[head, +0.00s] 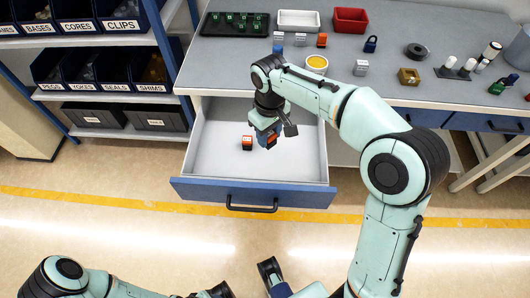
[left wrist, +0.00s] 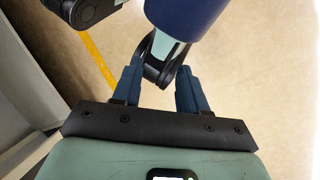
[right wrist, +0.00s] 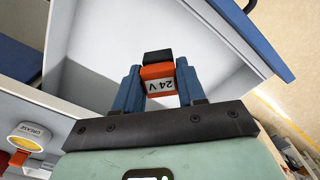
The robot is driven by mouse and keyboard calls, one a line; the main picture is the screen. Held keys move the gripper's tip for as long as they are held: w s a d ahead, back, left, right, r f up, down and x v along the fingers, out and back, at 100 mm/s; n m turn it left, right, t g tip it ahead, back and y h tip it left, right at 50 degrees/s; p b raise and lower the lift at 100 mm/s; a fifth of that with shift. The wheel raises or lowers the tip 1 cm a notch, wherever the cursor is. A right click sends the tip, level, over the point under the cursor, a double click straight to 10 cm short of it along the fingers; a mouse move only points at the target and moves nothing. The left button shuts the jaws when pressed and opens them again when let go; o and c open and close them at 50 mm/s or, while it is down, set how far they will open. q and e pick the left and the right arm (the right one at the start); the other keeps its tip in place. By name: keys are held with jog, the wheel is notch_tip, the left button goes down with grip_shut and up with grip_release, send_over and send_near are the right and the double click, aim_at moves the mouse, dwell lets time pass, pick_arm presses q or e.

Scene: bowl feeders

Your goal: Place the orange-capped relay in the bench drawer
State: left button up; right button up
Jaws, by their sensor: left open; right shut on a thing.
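My right gripper (head: 267,136) reaches down into the open bench drawer (head: 208,165). It is shut on an orange-capped relay (right wrist: 158,82), which has a white "24 V" label and a dark end beyond the fingertips. In the head view the fingers partly cover this relay (head: 272,141), and I cannot tell if it touches the drawer floor. A second orange-topped block (head: 247,142) sits in the drawer just left of it. My left gripper (left wrist: 158,75) is open and empty, low over the floor, away from the drawer.
The bench (head: 225,52) above holds a green-part tray (head: 235,23), a white tray (head: 298,20), a red tray (head: 350,20), another orange block (head: 322,40), a yellow tin (head: 317,64) and small parts. A bin shelf (head: 110,40) stands left. The drawer's left and front floor is clear.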

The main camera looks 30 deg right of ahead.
aim_at(269, 146)
pick_arm(q)
jog(key=f+b, duration=0.1)
jog(key=w+f+b, duration=0.1)
jog(key=b, duration=0.1)
jog(key=shift+w+f, duration=0.15)
jog(key=shift+f, duration=0.2)
pick_arm(e)
notch_tip(269, 146, down, 18)
jog(key=shift+r, duration=0.25)
pick_arm(q)
jog(key=shift+f, duration=0.1)
pick_arm(e)
jog(key=shift+f, duration=0.1)
jog(key=shift+f, duration=0.15)
jog(key=o, duration=1.1)
jog(key=shift+c, duration=0.2)
pick_arm(q)
jog(key=shift+t, duration=0.3)
pick_arm(e)
jog(key=shift+r, duration=0.6)
pick_arm(q)
jog(key=shift+s+r+p, duration=0.25)
jog(key=shift+r+p, duration=0.3)
jog(key=shift+p, duration=0.05)
jog(key=shift+s+r+p, duration=0.25)
jog(key=shift+r+p, duration=0.3)
pick_arm(e)
notch_tip(269, 146, up, 11)
jog(key=shift+r, duration=0.2)
jog(key=shift+f, duration=0.1)
